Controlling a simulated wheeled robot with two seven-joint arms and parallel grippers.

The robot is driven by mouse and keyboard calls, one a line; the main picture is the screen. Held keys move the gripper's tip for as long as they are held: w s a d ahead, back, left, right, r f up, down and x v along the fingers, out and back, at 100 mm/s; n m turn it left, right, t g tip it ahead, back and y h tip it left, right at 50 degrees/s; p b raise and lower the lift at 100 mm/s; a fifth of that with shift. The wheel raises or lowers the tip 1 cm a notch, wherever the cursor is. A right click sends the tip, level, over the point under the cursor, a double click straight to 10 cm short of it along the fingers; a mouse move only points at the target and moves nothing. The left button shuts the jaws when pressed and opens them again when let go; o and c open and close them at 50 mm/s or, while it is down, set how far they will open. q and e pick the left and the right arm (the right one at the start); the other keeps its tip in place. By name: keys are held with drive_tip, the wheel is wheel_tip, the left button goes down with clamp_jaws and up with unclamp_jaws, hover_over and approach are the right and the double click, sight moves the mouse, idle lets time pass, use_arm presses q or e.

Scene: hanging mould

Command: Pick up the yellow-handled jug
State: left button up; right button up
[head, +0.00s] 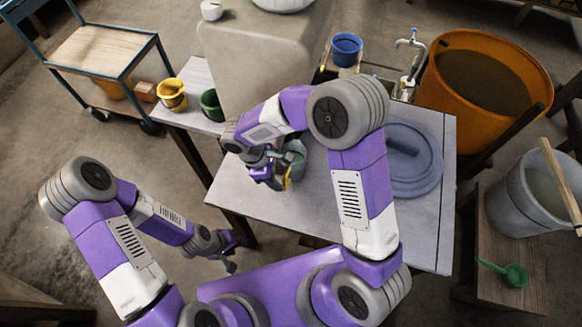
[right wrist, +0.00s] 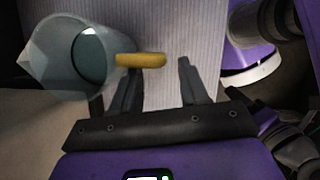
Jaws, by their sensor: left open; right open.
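The jug is a translucent grey-green vessel with a yellow handle. In the head view the jug (head: 297,152) is on the grey table, partly hidden by my right arm and gripper. In the right wrist view the jug (right wrist: 75,55) is at the upper left, its yellow handle (right wrist: 142,60) pointing right, across the left finger and into the gap between the fingertips. My right gripper (right wrist: 158,72) is open, close to the handle; I cannot tell whether it touches. It also shows in the head view (head: 274,174). My left gripper (head: 230,263) is open and empty, low beside the table.
A blue-grey round lid (head: 415,170) lies on the table's right side. Yellow (head: 172,95) and green (head: 210,104) buckets stand at the left back near a beige block (head: 255,65). A blue bucket (head: 346,49), tap and orange tub (head: 480,85) are behind. Table front is clear.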

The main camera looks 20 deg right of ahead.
drive_tip(key=shift+b+x, duration=0.3)
drive_tip(key=shift+x, duration=1.25)
drive_tip(key=shift+s, duration=0.1)
drive_tip(key=shift+c, duration=0.3)
clamp_jaws()
drive_tip(key=shift+r, duration=0.1)
